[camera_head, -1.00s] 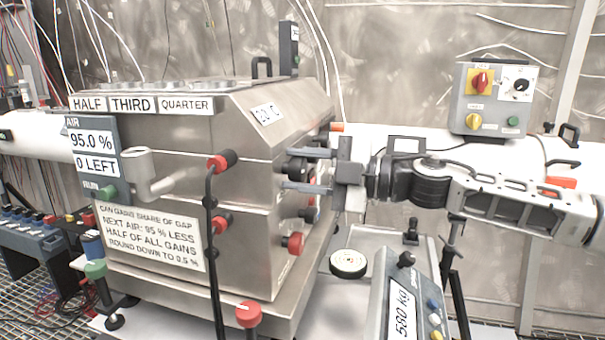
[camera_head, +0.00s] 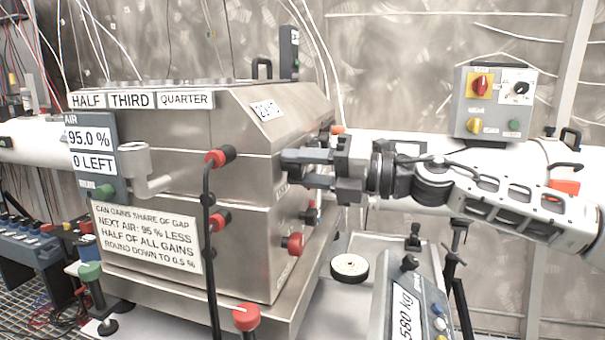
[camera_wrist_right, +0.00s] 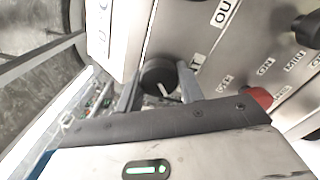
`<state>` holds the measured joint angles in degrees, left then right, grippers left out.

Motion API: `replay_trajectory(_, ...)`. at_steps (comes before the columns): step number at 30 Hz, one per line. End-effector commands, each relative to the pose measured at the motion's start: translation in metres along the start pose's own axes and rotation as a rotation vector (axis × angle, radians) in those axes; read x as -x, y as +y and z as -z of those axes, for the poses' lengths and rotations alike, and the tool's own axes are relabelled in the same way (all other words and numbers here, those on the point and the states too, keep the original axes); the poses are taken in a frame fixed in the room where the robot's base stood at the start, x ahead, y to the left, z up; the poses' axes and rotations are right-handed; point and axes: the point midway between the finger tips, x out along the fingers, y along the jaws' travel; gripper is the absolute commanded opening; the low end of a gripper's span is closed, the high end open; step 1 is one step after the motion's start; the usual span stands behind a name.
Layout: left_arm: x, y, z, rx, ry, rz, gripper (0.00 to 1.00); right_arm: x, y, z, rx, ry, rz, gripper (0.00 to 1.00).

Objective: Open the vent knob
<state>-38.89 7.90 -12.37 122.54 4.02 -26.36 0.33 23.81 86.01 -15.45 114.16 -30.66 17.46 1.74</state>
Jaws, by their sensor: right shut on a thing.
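My right gripper (camera_head: 297,168) reaches in from the right to the side face of the steel box (camera_head: 150,125). In the right wrist view, a round black knob (camera_wrist_right: 158,76) with a white pointer mark sits between the two fingertips, and the gripper is shut on it. The label beside the knob is partly covered by a finger, so I cannot read it whole. In the head view the fingers mostly hide the knob. My left gripper is out of view.
An upright black rod (camera_head: 212,260) stands in front of the box. A grey console (camera_head: 405,300) reading 580 kg and a white round disc (camera_head: 349,267) lie below the right arm.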

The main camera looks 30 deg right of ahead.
Motion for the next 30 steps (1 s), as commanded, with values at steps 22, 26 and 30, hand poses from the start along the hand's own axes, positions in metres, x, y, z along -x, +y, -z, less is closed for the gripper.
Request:
replay_trajectory(22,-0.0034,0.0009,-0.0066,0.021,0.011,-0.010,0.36,-0.0002,-0.0023,0.0009,0.396,0.003,0.000,0.15)
replay_trajectory(26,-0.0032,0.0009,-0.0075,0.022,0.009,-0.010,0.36,-0.0002,-0.0023,0.0009,0.406,0.003,0.000,0.15)
replay_trajectory(30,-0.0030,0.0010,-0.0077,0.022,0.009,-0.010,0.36,-0.0003,-0.0023,0.0010,0.407,0.004,0.000,0.15)
